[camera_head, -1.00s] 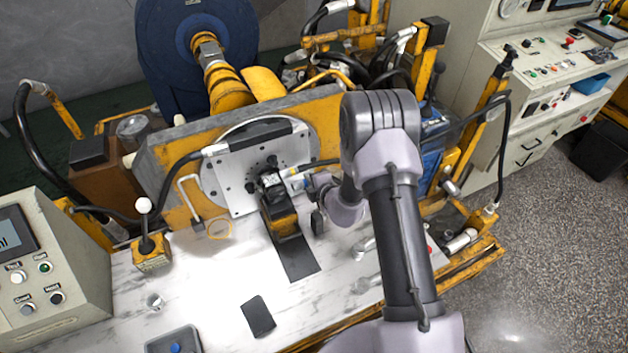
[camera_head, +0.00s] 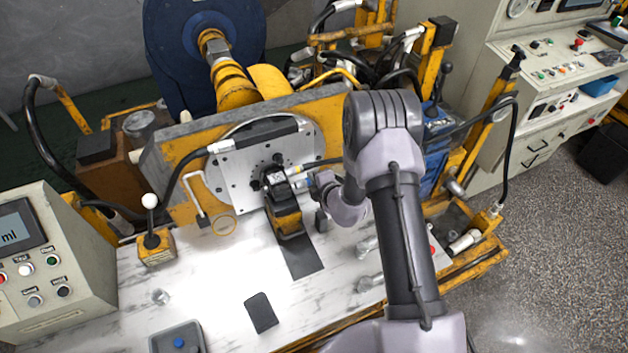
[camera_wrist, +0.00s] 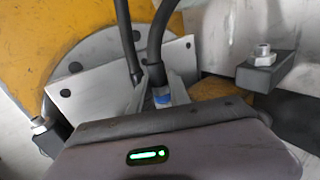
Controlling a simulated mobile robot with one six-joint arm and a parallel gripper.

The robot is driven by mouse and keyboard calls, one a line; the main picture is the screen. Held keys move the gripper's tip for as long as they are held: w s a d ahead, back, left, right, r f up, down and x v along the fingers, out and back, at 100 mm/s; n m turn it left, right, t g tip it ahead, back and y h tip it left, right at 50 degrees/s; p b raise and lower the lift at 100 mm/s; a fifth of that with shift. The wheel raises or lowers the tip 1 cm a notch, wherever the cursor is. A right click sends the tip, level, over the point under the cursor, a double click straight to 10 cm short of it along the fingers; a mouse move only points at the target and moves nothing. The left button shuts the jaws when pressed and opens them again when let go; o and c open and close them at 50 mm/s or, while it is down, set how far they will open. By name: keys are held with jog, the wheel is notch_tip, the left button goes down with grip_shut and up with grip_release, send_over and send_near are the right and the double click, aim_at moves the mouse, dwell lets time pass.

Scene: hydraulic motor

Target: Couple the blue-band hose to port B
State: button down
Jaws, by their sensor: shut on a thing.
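The blue-band hose (camera_wrist: 156,48) is black and ends in a pale metal fitting with a blue band (camera_wrist: 163,99). My gripper (camera_wrist: 158,92) is shut on this fitting in the wrist view. In the head view my gripper (camera_head: 318,186) is just right of the hydraulic motor (camera_head: 276,184), a dark block on a yellow stand. A second black hose (camera_wrist: 131,38) runs beside the held one. A pale fitting with a yellow band (camera_head: 295,170) is at the motor's upper right. Port B cannot be made out; the fitting's tip is hidden by my gripper, so contact cannot be told.
A grey round plate (camera_head: 233,178) stands upright behind the motor, on a yellow frame. A bolted bracket (camera_wrist: 265,68) juts out at right in the wrist view. A control box (camera_head: 45,262) is at left.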

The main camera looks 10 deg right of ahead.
jog(key=shift+s+a, duration=0.15)
jog(key=shift+a, duration=0.55)
jog(key=c, duration=1.1)
grip_release()
jog(key=shift+c, duration=0.2)
jog(key=shift+r, duration=0.1)
jog(key=shift+s+r+p, duration=0.4)
jog(key=shift+s+p, duration=0.05)
jog(key=shift+p, duration=0.15)
jog(key=shift+p+v, duration=1.3)
jog(key=shift+v, duration=1.55)
jog(key=shift+s+d+f, duration=0.1)
jog(key=shift+s+f, duration=0.05)
